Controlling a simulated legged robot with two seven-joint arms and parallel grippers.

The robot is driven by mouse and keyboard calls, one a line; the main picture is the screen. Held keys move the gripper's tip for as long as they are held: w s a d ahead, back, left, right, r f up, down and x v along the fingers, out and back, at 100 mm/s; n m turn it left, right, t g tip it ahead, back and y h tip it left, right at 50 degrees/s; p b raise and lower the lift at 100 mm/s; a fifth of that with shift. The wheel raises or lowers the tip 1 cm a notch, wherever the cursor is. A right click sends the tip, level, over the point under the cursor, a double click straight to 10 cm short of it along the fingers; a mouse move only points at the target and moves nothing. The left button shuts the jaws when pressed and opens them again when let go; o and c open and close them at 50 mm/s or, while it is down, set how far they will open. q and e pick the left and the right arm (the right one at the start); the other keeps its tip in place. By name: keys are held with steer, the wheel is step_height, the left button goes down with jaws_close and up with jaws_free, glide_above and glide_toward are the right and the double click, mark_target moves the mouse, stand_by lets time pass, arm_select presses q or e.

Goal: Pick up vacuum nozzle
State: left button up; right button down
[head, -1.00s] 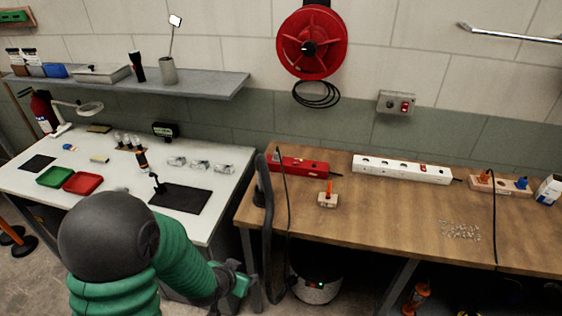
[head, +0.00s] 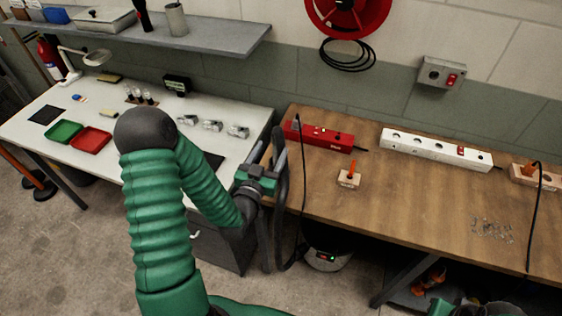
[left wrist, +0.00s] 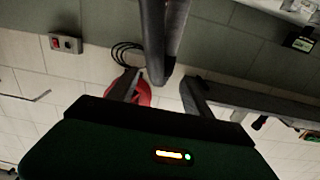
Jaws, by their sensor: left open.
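The grey vacuum nozzle (head: 281,150) stands upright at the left end of the wooden bench, and its dark hose hangs down in front. My left gripper (head: 266,160) is open and close beside the nozzle. In the left wrist view the grey tube (left wrist: 164,40) shows between the two spread fingers (left wrist: 162,88), with wall visible on both sides of it. I cannot tell whether a finger touches it. The vacuum body (head: 325,258), with a small lit display, is on the floor under the bench. My right gripper cannot be made out.
The wooden bench (head: 400,215) holds a red power strip (head: 320,136), a white power strip (head: 436,149) and a small wooden block (head: 348,180) with an orange piece. A white table (head: 85,175) with trays stands left. A shelf (head: 200,42) is above it.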

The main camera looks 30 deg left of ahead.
mark_target(274, 139)
arm_select(q)
steer(key=w+a+b, duration=0.1)
steer(key=b, duration=0.2)
steer(key=w+a+f+b, duration=0.1)
steer(key=b, duration=0.3)
steer(key=shift+w+f, duration=0.1)
steer(key=shift+f, duration=0.2)
steer(key=shift+w+r+p, duration=0.65)
steer(key=shift+w+p, duration=0.1)
steer(key=shift+p, duration=0.1)
steer(key=x, duration=0.6)
steer(key=shift+w+p, duration=0.3)
steer(key=shift+p, duration=0.1)
steer(key=shift+d+r, duration=0.1)
steer(key=shift+d, duration=0.25)
steer(key=c, duration=1)
steer(key=shift+c, duration=1.2)
steer(key=shift+a, duration=0.1)
jaws_close()
arm_select(e)
steer(key=s+x, duration=0.1)
steer(key=x, duration=0.5)
steer(key=shift+a+f, duration=0.2)
steer(key=shift+a, duration=0.25)
arm_select(q)
steer(key=shift+a, duration=0.1)
arm_select(e)
steer(key=shift+a, duration=0.1)
